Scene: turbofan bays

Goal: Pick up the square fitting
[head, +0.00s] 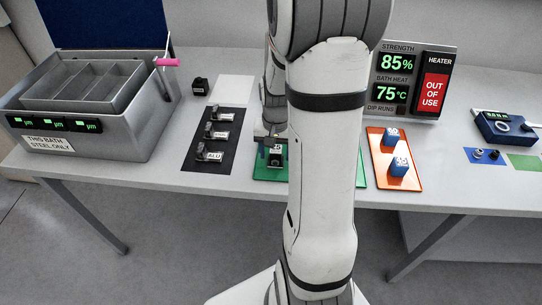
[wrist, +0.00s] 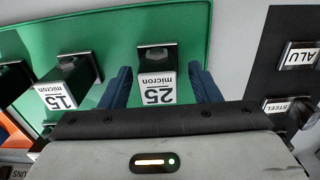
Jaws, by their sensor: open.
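No part in view is marked as a square fitting, and I cannot tell which one it is. My gripper (wrist: 158,72) is open, with its blue fingers on either side of a dark block labelled 25 micron (wrist: 157,90). The block stands on the green mat (wrist: 110,45) and shows in the head view (head: 276,157) below the gripper. I cannot tell whether the fingers touch it. Another block, labelled 15 micron (wrist: 64,88), stands beside it. Small metal parts labelled ALU (head: 209,153) and others sit on the dark mat (head: 198,168). Two small fittings (head: 486,154) lie on the blue mat at right.
A grey bath (head: 120,135) marked steel only stands at left, near a small black block (head: 200,86) and a white pad (head: 235,88). An orange tray (head: 410,182) with blue blocks and a display panel (head: 412,90) are right of my arm, which hides part of the green mat.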

